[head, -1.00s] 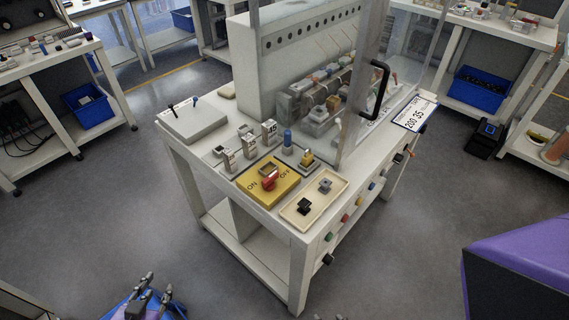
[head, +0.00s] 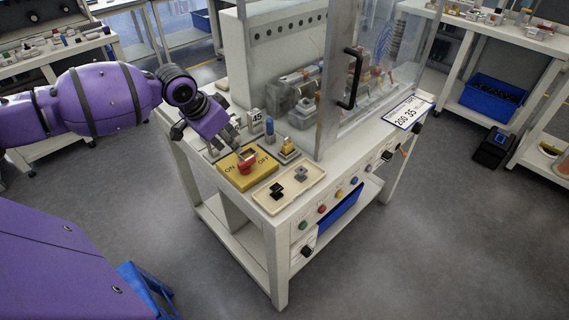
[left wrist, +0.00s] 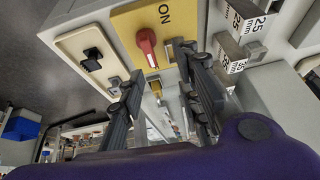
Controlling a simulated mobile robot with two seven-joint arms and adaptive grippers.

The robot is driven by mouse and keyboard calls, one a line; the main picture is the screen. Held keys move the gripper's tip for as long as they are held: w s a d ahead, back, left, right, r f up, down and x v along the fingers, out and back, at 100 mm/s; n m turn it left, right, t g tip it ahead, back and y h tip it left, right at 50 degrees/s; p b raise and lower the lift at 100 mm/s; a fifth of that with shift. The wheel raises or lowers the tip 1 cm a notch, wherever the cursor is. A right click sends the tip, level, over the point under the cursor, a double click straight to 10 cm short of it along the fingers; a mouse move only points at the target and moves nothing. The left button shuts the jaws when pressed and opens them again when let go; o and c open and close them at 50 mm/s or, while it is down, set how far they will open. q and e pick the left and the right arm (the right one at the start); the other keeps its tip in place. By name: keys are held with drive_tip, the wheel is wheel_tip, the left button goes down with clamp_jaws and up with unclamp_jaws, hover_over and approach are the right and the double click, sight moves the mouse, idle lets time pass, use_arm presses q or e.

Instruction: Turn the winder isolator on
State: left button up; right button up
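The winder isolator is a yellow plate (head: 233,178) with ON and OFF lettering and a red knob (head: 246,167), on the near part of the machine bench. My left gripper (head: 238,147) is over the plate's back edge, close behind the knob. In the left wrist view the red knob (left wrist: 147,42) shows beside the ON lettering (left wrist: 163,14), its handle pointing down the picture. The left gripper's fingers (left wrist: 160,62) are apart with nothing between them, and the knob is just beyond their tips. OFF is hidden in that view. My right gripper is not in view.
A cream tray (head: 262,203) with black and grey connectors lies right of the isolator. Size blocks (head: 257,121), a blue-topped part (head: 269,126) and a yellow-based part (head: 288,148) stand behind. A clear guard with a black handle (head: 350,78) rises beyond. Coloured buttons line the bench front.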

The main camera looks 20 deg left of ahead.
sight(243, 162)
use_arm(q)
drive_tip(key=shift+g, duration=0.4)
drive_tip(key=x, duration=0.5)
drive_tip(key=s+d+x, duration=0.1)
drive_tip(key=x, duration=0.2)
drive_tip(key=shift+s+f+b, duration=0.1)
drive_tip(key=shift+f+b, duration=0.15)
drive_tip(key=shift+b, duration=0.05)
clamp_jaws()
